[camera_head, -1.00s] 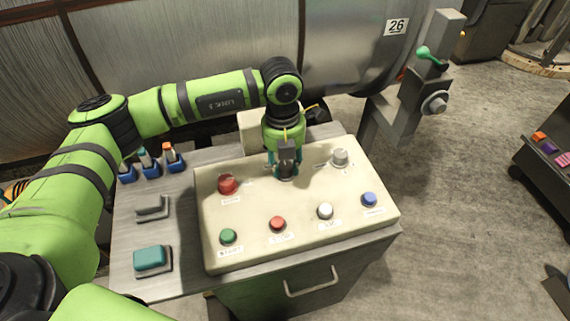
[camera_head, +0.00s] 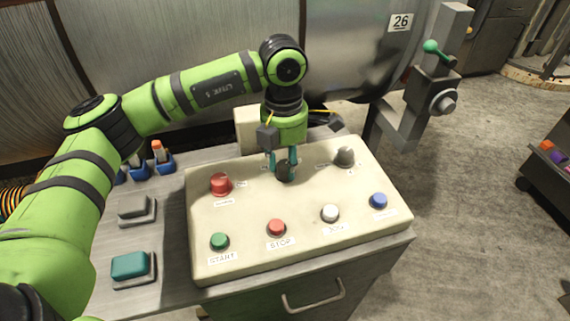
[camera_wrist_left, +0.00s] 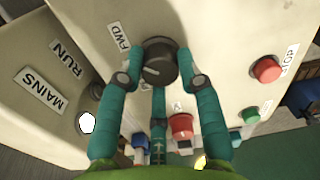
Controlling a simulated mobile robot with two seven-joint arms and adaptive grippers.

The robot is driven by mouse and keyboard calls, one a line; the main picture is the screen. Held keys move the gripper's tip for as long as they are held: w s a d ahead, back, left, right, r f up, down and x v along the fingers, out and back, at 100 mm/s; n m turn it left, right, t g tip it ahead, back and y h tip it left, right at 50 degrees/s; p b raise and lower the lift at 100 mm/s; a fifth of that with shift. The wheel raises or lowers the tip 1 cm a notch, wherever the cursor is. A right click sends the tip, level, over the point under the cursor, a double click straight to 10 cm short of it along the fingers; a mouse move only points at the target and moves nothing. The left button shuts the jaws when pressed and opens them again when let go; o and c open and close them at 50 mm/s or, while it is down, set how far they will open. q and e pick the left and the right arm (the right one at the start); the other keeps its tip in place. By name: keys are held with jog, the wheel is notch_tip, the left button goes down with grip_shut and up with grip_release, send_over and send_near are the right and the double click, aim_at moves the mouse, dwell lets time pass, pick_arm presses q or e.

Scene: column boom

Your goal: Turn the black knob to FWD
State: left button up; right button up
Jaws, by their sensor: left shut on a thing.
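The black knob (camera_head: 285,174) sits near the back middle of the cream control panel (camera_head: 250,220). My left gripper (camera_head: 282,162) comes down on it from above, its teal fingers shut around it. In the left wrist view the knob (camera_wrist_left: 160,60) lies between the fingertips, and a short pale mark on its face points to the left and a little down. The FWD label (camera_wrist_left: 120,37) is to the upper left of the knob, beside a fingertip. My right gripper is not in view.
Green (camera_head: 219,242), red (camera_head: 276,228), white (camera_head: 330,212) and blue (camera_head: 378,200) buttons line the front. A green-handled lever (camera_head: 436,48) stands at the right.

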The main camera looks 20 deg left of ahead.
aim_at(284, 163)
pick_arm(q)
jog(key=shift+s+f, duration=0.1)
dwell(0.4)
jog(key=o, duration=1.1)
jog(key=shift+o, duration=0.2)
jog(key=shift+r, duration=0.25)
notch_tip(284, 163, up, 12)
jog(key=shift+w+a+f, duration=0.15)
jog(key=shift+w+f, duration=0.05)
